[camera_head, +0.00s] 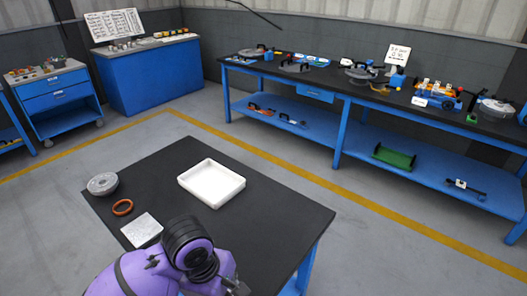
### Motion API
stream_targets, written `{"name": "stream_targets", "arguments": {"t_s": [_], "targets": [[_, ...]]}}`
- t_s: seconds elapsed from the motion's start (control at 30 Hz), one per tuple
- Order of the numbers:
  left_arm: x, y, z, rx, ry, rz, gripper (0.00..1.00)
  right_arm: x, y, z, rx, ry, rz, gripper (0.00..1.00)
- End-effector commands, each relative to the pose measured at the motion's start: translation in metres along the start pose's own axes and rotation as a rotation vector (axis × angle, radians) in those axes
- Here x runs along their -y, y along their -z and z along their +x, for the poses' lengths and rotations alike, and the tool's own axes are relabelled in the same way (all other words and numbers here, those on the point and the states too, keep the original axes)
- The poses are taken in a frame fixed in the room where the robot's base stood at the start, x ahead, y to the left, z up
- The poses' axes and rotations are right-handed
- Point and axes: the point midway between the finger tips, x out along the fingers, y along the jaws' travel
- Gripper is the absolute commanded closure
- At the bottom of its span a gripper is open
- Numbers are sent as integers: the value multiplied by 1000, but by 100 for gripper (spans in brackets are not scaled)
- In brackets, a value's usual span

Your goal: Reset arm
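One of my purple arms, with a black ribbed joint, comes in at the bottom edge and reaches over the near edge of the black-topped table (262,222). I cannot tell for sure which arm it is. A small dark part shows at its right end, cut by the frame edge, and no gripper fingers can be made out. The other arm is not in view. On the table are a grey flanged shell (103,184), an orange ring (122,207), a silver square plate (142,230) and a white tray (212,183), which looks empty.
A long blue workbench (335,83) with tools and parts stands along the back wall. A blue cabinet (150,75) and a blue drawer cart (58,95) stand at the back left. A yellow floor line (265,155) runs between them and the table. The table's right side is clear.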

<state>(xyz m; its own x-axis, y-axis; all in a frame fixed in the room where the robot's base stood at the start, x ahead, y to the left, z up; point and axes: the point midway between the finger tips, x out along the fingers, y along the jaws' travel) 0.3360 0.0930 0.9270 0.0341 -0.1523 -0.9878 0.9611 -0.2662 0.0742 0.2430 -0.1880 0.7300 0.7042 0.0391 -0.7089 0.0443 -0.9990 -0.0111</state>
Motion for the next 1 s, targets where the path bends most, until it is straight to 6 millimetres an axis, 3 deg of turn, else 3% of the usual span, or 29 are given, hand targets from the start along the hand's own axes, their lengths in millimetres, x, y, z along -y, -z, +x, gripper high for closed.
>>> {"name": "stream_targets", "arguments": {"t_s": [0.13, 0.27, 0.53, 0.87, 0.9, 1.0], "targets": [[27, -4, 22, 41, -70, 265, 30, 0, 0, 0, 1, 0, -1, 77], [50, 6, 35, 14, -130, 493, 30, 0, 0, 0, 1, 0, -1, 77], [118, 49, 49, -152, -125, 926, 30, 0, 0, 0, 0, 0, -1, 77], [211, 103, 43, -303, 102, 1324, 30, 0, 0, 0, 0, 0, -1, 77], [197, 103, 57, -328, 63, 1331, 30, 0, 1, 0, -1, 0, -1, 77], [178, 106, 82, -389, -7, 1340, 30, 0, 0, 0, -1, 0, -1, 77]]}}
